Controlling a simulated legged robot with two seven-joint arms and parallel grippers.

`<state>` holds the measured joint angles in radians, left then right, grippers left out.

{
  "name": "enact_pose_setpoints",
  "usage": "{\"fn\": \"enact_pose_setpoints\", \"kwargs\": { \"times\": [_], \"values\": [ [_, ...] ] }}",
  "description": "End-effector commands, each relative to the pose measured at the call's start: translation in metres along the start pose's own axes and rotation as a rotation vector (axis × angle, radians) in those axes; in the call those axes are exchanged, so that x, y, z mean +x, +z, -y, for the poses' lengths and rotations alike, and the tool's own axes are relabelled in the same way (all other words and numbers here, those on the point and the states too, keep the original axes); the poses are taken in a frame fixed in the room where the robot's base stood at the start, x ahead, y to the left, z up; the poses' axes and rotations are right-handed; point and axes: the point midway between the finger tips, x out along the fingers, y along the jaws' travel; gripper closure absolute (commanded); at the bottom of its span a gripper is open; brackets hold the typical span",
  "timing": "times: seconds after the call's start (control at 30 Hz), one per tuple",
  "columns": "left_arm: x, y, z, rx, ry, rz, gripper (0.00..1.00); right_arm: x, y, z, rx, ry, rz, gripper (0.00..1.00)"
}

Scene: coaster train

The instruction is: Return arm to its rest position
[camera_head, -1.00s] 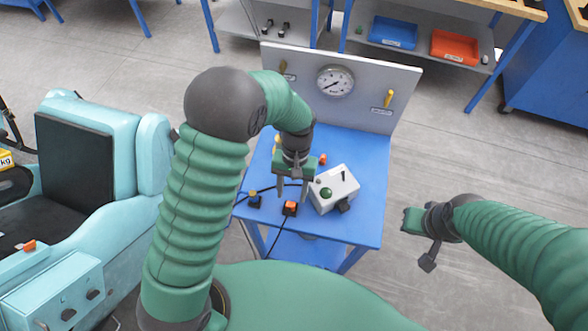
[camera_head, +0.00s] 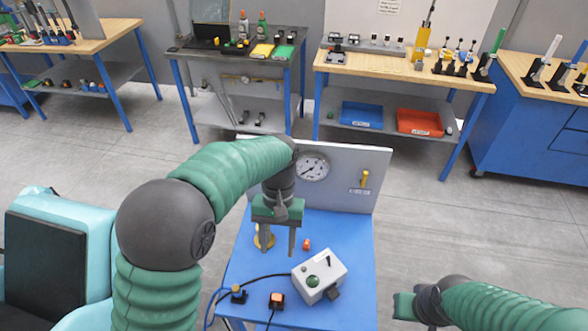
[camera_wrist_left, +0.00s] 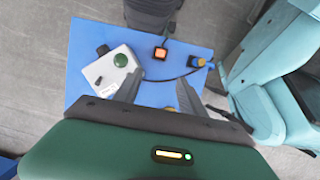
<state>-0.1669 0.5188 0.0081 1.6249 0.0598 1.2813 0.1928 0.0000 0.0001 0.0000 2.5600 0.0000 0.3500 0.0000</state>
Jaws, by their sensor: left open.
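My left gripper (camera_head: 277,250) is open and empty, fingers pointing down. It hangs above the blue table (camera_head: 345,235), in front of the grey panel with the round gauge (camera_head: 311,167). The left wrist view shows its two fingers apart (camera_wrist_left: 158,97) with nothing between them. The grey control box with a green button (camera_head: 319,278) stands to the right and nearer, apart from the fingers. My right gripper (camera_head: 404,306) is low at the right, off the table; its fingers cannot be made out.
An orange-topped switch (camera_head: 276,300) and a blue connector (camera_head: 238,294) with cables lie on the table's near part. A teal seat (camera_head: 60,265) stands at the left. Workbenches (camera_head: 400,75) line the back.

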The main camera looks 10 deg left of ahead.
Motion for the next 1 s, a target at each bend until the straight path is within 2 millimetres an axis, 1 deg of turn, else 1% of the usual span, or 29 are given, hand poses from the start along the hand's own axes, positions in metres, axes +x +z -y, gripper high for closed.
{"fn": "enact_pose_setpoints", "kwargs": {
  "times": [0.07, 0.17, 0.27, 0.3, 0.4, 0.5, 0.63, 1.0],
  "values": [
    [0.002, 0.001, 0.002, 0.000, 0.001, -0.008, 0.52, 0.000, 0.000, 0.000, 0.000, 0.000, 0.000, 1.00],
    [0.011, 0.007, 0.016, -0.001, 0.010, -0.072, 0.52, 0.002, 0.001, 0.000, 0.000, 0.000, 0.000, 1.00],
    [0.031, 0.021, 0.040, 0.006, 0.017, -0.197, 0.52, 0.005, 0.001, 0.000, 0.000, 0.000, 0.000, 1.00],
    [0.039, 0.029, 0.049, 0.010, 0.018, -0.253, 0.52, 0.006, 0.001, 0.000, 0.000, 0.000, 0.000, 1.00],
    [0.059, 0.050, 0.070, 0.024, 0.014, -0.382, 0.52, 0.008, 0.002, 0.000, 0.000, 0.000, 0.000, 1.00],
    [0.073, 0.066, 0.082, 0.036, 0.005, -0.474, 0.52, 0.009, 0.002, 0.000, 0.000, 0.000, 0.000, 1.00],
    [0.080, 0.074, 0.087, 0.044, -0.001, -0.522, 0.52, 0.009, 0.002, 0.000, 0.000, 0.000, 0.000, 1.00],
    [0.080, 0.074, 0.087, 0.044, -0.001, -0.523, 0.52, 0.009, 0.002, 0.000, 0.000, 0.000, 0.000, 1.00]
  ]
}}
